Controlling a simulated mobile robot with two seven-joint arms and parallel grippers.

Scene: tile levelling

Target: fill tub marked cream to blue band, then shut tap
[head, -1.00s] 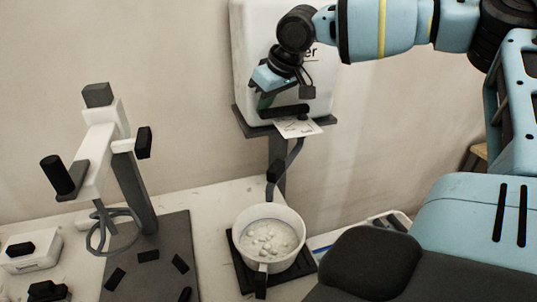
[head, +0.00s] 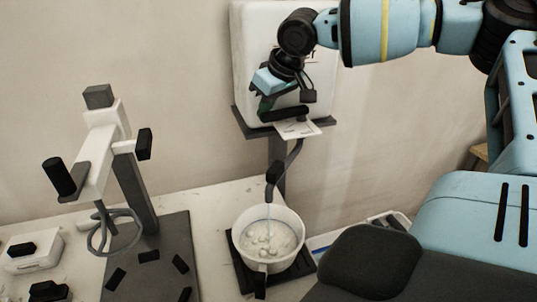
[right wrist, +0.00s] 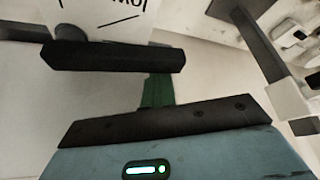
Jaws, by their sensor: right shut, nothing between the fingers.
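A white tub (head: 245,222) with a dark handle at its front stands under the spout (head: 273,172). It holds liquid with pale lumps; a thin stream falls into it. I make out no blue band or cream mark on it. Above is a white tank (head: 248,45) with partly hidden lettering. My right gripper (head: 284,115) is shut at the tank's lower front, close above a white card. A green piece (right wrist: 158,91) shows beside dark bars in the right wrist view; I cannot tell whether it is the tap's handle. My left gripper is not in view.
The tub rests on a dark pad (head: 301,267). A mixer-like stand (head: 140,195) with a grey base is at left. A white box (head: 35,258) with a black top lies further left. The white card (head: 298,130) sits under the tank's front.

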